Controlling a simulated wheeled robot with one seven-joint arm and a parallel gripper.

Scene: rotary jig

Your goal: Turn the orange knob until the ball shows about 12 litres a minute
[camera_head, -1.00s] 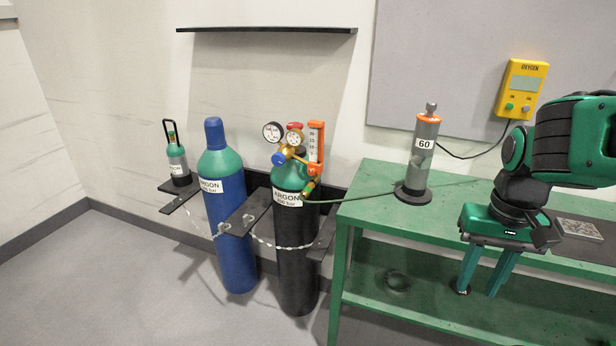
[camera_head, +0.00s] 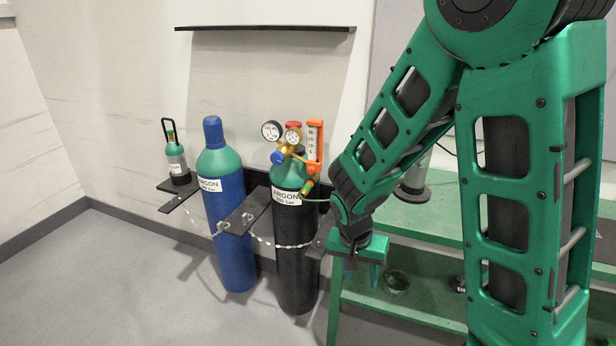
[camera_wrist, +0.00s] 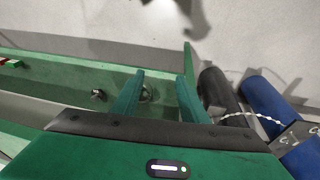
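The flowmeter (camera_head: 314,142) is an upright scale tube with orange ends on the regulator of the black argon cylinder (camera_head: 296,255). An orange part, seemingly the knob (camera_head: 312,168), sits at its lower end. The ball is too small to make out, so the flow cannot be read. My gripper (camera_head: 365,272) hangs pointing down at the left end of the green bench, right of the black cylinder and below the flowmeter. In the wrist view its two fingers (camera_wrist: 158,92) are spread apart with nothing between them. The knob is not visible in the wrist view.
Two gauges (camera_head: 272,131) and a blue knob (camera_head: 278,157) crowd the regulator. A blue argon cylinder (camera_head: 228,240) stands to the left, chained at the bracket. The green bench (camera_head: 430,215) is partly hidden behind my arm. Floor at front left is clear.

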